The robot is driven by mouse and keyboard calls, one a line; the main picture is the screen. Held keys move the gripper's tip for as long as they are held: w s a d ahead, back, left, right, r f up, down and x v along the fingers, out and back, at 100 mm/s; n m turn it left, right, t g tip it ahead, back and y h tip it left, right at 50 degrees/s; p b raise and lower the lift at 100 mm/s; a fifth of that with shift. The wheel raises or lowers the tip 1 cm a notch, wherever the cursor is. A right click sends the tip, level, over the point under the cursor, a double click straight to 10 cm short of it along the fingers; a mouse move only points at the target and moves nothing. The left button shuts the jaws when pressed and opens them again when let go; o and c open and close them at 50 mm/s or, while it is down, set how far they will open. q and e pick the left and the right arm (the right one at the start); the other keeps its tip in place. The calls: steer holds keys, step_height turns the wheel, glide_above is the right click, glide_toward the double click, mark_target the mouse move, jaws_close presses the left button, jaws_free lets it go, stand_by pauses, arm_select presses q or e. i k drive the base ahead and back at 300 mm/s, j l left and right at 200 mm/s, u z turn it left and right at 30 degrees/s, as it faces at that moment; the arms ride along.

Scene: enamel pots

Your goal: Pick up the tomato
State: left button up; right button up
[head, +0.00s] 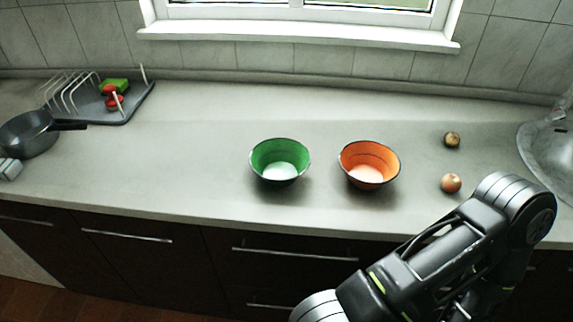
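Two small red round things, an upper one (109,89) and a lower one (115,103), sit in the dish rack (128,113) at the far left of the counter. Either could be the tomato; they are too small and partly covered by the rack's wires to tell. A link of my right arm crosses the lower right of the head view, but its gripper is out of view. My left gripper is not visible.
A green bowl (280,160) and an orange bowl (369,164) stand mid-counter. Two onion-like round things, one brownish (452,139) and one pinkish-orange (451,183), lie to their right. A dark pan (30,136) is beside the rack. The counter between rack and green bowl is clear.

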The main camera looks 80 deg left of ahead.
mark_target(450, 184)
steer(key=j+u, duration=0.15)
steer(key=u, duration=2.4)
